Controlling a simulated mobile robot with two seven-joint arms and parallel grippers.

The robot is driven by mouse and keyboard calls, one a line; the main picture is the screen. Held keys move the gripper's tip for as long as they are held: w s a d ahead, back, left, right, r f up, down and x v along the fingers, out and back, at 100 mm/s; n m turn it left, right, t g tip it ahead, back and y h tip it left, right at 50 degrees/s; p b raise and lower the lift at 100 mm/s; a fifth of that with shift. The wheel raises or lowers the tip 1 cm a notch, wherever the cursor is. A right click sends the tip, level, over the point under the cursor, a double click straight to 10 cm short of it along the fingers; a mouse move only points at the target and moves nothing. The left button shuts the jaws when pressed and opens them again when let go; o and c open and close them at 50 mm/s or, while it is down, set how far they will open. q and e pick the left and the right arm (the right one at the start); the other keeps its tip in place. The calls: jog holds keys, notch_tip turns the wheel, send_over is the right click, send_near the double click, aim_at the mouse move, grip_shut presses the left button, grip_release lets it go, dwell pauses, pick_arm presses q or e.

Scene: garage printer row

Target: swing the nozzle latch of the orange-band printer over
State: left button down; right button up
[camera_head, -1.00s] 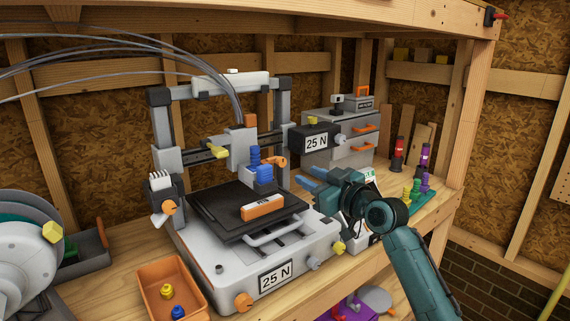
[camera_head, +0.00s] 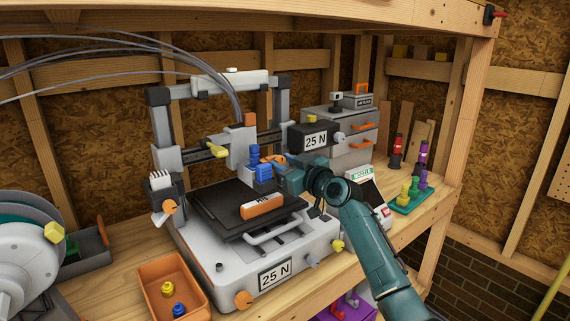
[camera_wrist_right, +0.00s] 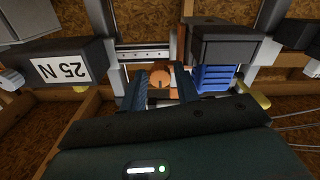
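The printer (camera_head: 290,262) stands on the bench with a white base and a dark bed. Its print head (camera_head: 240,148) carries a blue finned block (camera_head: 264,172). The orange nozzle latch shows in the right wrist view (camera_wrist_right: 160,78), beside the blue fins (camera_wrist_right: 213,78); in the head view my gripper mostly covers it. My right gripper (camera_head: 277,168) is at the right side of the print head. In the right wrist view its two fingers (camera_wrist_right: 161,90) are apart, one on each side of the latch; firm contact cannot be told. My left gripper is not in view.
An orange block (camera_head: 262,206) lies on the bed. A "25 N" box (camera_head: 314,137) hangs close above my right gripper. An orange tray (camera_head: 172,288) stands front left, a green rack (camera_head: 412,198) of coloured pegs at right. Grey drawers (camera_head: 345,125) stand behind.

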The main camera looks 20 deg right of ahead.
grip_shut()
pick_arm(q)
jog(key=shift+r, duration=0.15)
